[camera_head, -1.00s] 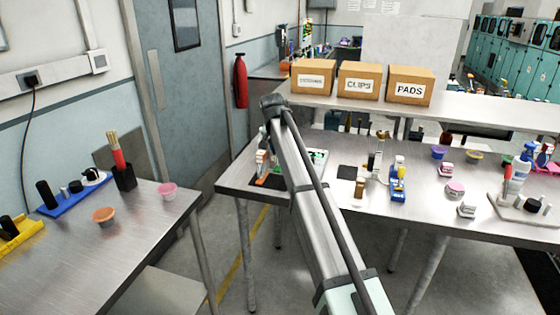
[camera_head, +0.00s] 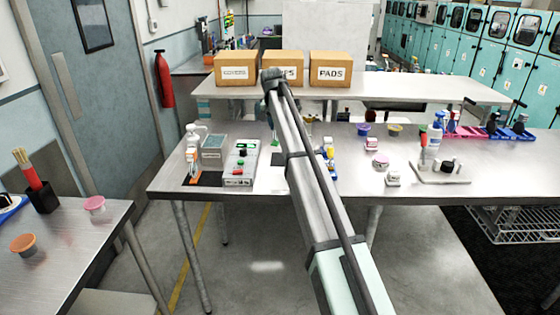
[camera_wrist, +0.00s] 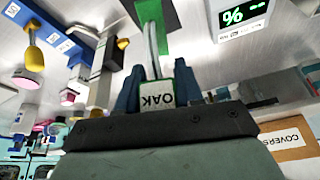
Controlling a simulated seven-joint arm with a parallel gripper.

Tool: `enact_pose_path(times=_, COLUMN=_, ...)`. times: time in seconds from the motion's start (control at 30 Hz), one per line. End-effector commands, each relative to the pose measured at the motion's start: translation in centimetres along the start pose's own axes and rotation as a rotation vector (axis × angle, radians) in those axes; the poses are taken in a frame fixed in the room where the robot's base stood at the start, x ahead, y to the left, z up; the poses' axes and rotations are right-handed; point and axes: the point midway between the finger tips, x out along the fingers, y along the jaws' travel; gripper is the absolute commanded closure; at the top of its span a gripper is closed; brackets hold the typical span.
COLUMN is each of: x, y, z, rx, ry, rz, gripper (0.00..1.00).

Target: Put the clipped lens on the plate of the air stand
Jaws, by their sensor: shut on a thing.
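In the wrist view, my gripper (camera_wrist: 156,72) has its two dark blue fingers shut on a small white piece with a green edge (camera_wrist: 158,94), whose OAK label reads upside down. A pale metal stem runs up from between the fingers toward a green plate (camera_wrist: 182,18) and a grey block; I cannot tell whether it touches either. The lens itself is not clear. A green item (camera_head: 276,143) shows just left of the arm. I cannot identify the air stand with certainty.
A display unit (camera_wrist: 243,18) with green figures is at the wrist view's upper right. In the head view, a box with coloured buttons (camera_head: 240,165) and a white bottle-like stand (camera_head: 193,145) are left of my arm. Cardboard boxes (camera_head: 330,70) line the shelf behind.

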Motion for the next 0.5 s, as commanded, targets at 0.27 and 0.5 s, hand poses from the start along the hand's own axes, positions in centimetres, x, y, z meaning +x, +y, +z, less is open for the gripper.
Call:
enact_pose_path(times=0.27, x=0.8, y=0.8, z=-3.0, rx=-0.071, ry=-0.003, rz=-0.045, gripper=0.95)
enact_pose_path(times=0.5, x=0.8, y=0.1, z=-3.1, rx=-0.199, ry=0.008, rz=-0.081, gripper=0.95)
